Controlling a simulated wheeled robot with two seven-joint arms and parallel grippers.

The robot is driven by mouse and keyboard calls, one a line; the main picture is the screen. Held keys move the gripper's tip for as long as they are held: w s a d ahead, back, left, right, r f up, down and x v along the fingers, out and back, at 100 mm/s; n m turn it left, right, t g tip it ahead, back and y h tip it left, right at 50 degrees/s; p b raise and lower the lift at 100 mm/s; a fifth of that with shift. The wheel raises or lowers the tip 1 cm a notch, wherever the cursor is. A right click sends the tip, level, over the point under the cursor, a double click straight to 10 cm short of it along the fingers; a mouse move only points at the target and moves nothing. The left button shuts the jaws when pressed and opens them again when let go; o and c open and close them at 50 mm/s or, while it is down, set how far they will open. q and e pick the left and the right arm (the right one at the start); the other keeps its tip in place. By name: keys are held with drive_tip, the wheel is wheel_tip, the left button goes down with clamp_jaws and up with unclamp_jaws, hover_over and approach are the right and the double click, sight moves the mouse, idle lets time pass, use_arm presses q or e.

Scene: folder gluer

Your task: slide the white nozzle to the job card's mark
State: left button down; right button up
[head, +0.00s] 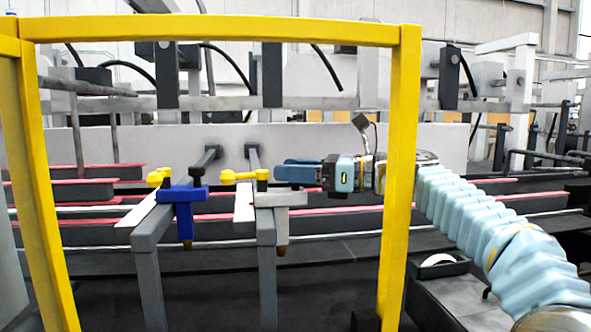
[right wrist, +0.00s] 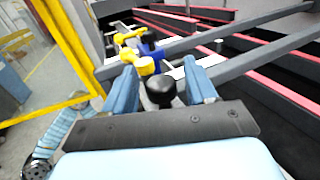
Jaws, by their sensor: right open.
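The white nozzle (head: 280,198) is a pale grey-white block with a yellow knob (head: 245,176) and a brass tip below, on the right-hand grey rail (head: 267,234). My right gripper (head: 283,171) is open, just above and right of the nozzle in the head view. In the right wrist view its two blue fingers (right wrist: 163,82) stand either side of a black round knob, with the yellow knob just beyond. Whether the fingers touch anything I cannot tell. Part of the nozzle is hidden there. I cannot make out the job card or its mark. My left gripper is not in view.
A blue nozzle (head: 183,196) with a yellow knob sits on the left-hand rail (head: 148,228), close by. A yellow frame (head: 398,180) stands in front, its right post crossing before my right wrist. Red-topped bars (head: 85,222) run behind and below the rails.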

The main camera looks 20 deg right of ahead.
drive_tip(key=shift+c, duration=0.3)
drive_tip(key=shift+r, duration=0.1)
clamp_jaws()
